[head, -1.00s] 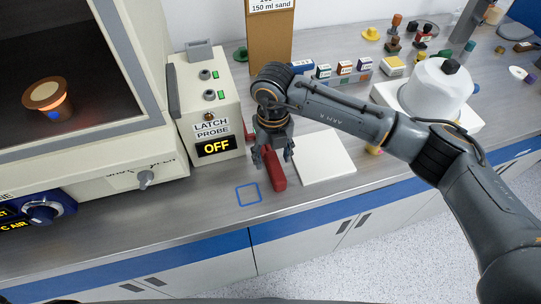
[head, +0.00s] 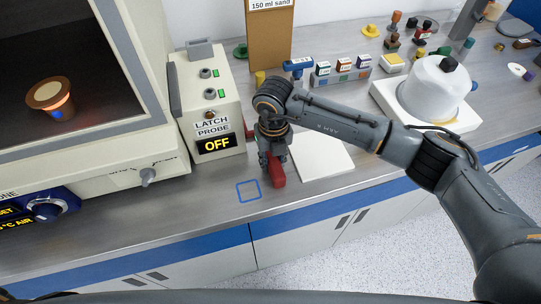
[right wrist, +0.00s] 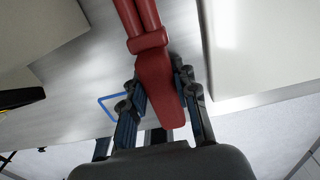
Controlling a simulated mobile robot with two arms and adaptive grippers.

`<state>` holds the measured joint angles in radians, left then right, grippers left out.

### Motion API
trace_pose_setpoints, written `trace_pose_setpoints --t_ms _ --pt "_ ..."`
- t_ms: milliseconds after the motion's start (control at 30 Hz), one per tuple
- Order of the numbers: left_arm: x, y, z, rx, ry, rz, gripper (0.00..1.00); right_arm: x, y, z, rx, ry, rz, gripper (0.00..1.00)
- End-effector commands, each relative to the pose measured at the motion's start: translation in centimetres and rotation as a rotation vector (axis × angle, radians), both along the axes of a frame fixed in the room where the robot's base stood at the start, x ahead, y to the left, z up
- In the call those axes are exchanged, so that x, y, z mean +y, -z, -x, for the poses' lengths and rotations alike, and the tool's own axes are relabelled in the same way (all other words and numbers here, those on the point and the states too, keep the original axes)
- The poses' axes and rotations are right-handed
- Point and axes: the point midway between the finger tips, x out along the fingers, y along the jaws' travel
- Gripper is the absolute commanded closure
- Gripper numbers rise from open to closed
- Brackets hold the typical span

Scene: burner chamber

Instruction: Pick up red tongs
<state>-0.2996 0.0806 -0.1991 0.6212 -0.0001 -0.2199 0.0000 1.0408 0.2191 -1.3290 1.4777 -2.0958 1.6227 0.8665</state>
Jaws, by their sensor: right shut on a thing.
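The red tongs (head: 277,172) lie by the front part of the steel counter, between the latch probe box and the white mat. In the right wrist view the tongs (right wrist: 158,82) run from the top edge down between my fingers, with two red arms beyond a collar. My right gripper (head: 272,164) reaches down over the tongs and is shut on them, and its dark fingers (right wrist: 160,100) stand on either side of the red handle. I cannot tell whether the tongs are clear of the counter. My left gripper is not in view.
A blue square outline (head: 248,191) is marked on the counter at left of the tongs. The latch probe box (head: 208,105) reads OFF. A white mat (head: 322,158) lies at right. A glass-fronted chamber (head: 80,70) holds a glowing crucible (head: 50,98). A white kettle-like vessel (head: 436,90) stands behind at right.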

Motion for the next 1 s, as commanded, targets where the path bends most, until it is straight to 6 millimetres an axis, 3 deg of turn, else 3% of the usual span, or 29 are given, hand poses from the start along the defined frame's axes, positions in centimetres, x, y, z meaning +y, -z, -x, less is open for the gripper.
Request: trace_pose_setpoints --t_ms 267,467,667,1000 --pt "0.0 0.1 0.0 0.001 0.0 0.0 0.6 0.0 -0.4 0.0 -0.001 0.0 -0.001 1.0" --pt "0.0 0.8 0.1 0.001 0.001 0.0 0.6 0.1 -2.3 -0.1 -0.003 0.0 -0.002 1.0" --pt "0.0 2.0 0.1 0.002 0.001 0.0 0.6 0.1 -6.2 -0.1 -0.007 -0.002 -0.002 1.0" --pt "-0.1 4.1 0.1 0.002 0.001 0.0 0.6 0.0 -14.6 -0.1 -0.007 -0.001 0.0 1.0"
